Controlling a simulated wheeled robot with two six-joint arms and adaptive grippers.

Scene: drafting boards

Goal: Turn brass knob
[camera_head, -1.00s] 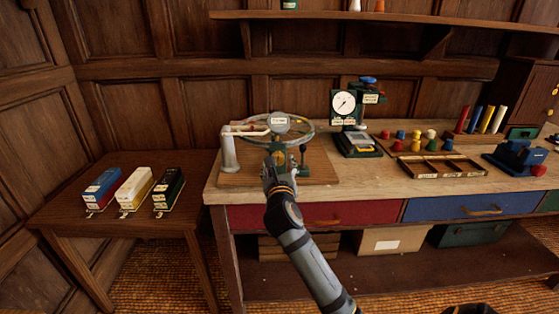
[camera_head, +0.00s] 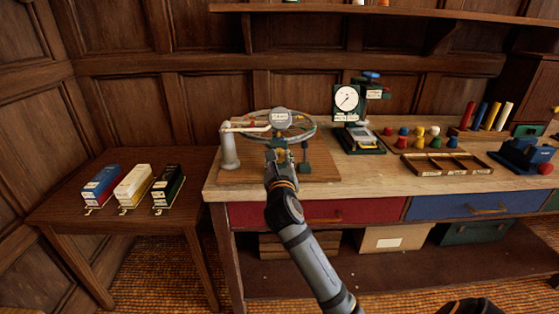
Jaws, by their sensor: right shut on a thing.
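The wheel device, with a spoked handwheel (camera_head: 306,129) and a round label plate (camera_head: 281,117) above its middle, stands on a wooden base board (camera_head: 323,172) at the left end of the bench. My right gripper (camera_head: 280,158) reaches up to the front of this device, below the label plate, and is shut on the brass knob there. The fingers hide most of the knob, so its turn angle cannot be read. My left gripper is not in view.
A white post with an arm (camera_head: 229,148) stands at the device's left. A dial gauge stand (camera_head: 347,99) is to its right, then coloured pegs and a divided tray (camera_head: 446,163).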

